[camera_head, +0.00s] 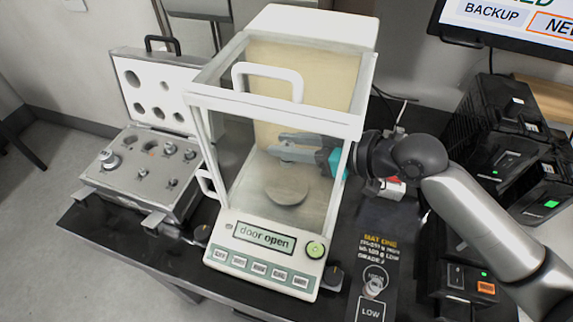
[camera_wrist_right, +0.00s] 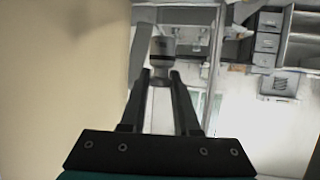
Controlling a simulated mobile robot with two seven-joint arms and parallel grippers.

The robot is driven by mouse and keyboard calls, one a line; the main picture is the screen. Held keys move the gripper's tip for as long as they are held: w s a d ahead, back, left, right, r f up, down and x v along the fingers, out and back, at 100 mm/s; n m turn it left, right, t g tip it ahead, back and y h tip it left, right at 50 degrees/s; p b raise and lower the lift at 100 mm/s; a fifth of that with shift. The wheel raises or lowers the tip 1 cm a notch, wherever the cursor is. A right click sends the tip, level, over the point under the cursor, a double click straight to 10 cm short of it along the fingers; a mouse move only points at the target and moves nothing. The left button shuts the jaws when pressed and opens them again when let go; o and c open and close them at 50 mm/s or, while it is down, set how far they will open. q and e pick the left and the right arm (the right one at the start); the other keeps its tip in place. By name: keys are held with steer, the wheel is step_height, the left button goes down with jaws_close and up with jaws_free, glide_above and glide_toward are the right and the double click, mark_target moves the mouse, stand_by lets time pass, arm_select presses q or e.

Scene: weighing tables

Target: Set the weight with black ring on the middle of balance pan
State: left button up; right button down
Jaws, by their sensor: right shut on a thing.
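My right gripper (camera_head: 288,150) reaches through the open right side of the balance (camera_head: 276,259) into its chamber, above and slightly behind the pan. The round grey balance pan (camera_head: 287,190) looks empty. In the right wrist view my right gripper (camera_wrist_right: 160,78) is shut on the weight with black ring (camera_wrist_right: 162,49), a grey metal cylinder with a dark band and a narrower neck between the fingertips. In the head view I cannot make out the weight clearly. My left gripper is not in view.
The balance's frame posts and top bar surround my right gripper; its display reads "door open". An open weight case (camera_head: 125,200) with several weights stands at left. A small metal weight (camera_head: 372,288) stands on the dark mat (camera_head: 378,247) at right. Black boxes fill the far right.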

step_height(320, 180, down, 2)
steer(key=shift+f+b, duration=0.1)
steer(key=shift+b, duration=0.25)
steer(key=shift+a+f+b, duration=0.15)
steer(key=shift+f+b, duration=0.55)
steer(key=shift+f, duration=1.75)
steer(key=shift+f, duration=0.1)
steer(key=c, duration=0.6)
jaws_free()
steer(key=shift+c, duration=0.2)
steer(key=v, duration=1.2)
